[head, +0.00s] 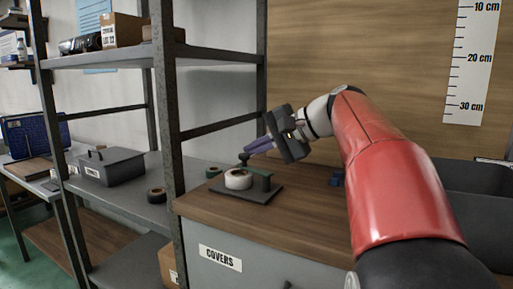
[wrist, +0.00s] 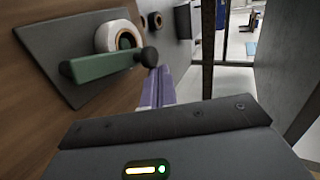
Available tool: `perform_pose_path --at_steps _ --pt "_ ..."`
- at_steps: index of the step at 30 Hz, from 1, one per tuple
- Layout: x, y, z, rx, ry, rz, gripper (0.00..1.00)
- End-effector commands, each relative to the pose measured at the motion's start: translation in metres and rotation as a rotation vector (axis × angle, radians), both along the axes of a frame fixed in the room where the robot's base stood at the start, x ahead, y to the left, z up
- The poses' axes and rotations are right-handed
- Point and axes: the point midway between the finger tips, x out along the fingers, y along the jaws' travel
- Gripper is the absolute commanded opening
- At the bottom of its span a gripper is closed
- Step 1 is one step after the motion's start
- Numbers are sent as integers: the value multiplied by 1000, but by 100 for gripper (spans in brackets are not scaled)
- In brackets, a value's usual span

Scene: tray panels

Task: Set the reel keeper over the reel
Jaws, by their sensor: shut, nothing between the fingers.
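The white reel (head: 238,180) stands on a dark base plate (head: 262,195) on the wooden top. The green keeper bar (head: 261,171) stands raised beside the reel, with a dark knob at its free end. In the wrist view the bar (wrist: 102,65) crosses in front of the lower edge of the reel (wrist: 118,34); the reel's centre hole shows clear of it. My gripper (head: 247,149) is shut and empty, its purple fingers close to the knob (wrist: 148,57). In the wrist view the fingertips (wrist: 158,72) are beside the knob; I cannot tell whether they touch.
A small blue object (head: 337,180) lies right of the plate. A metal shelf post (head: 167,95) rises at the left. A dark bin (head: 470,195) is at right.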

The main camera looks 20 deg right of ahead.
Motion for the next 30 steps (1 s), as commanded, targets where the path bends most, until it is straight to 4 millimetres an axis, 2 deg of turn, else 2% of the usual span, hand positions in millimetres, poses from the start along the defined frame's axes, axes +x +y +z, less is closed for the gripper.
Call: perform_pose_path --at_steps 24,30 --pt "-1 -1 1 0 0 0 0" --pt "-14 -16 12 -1 -2 -4 0"
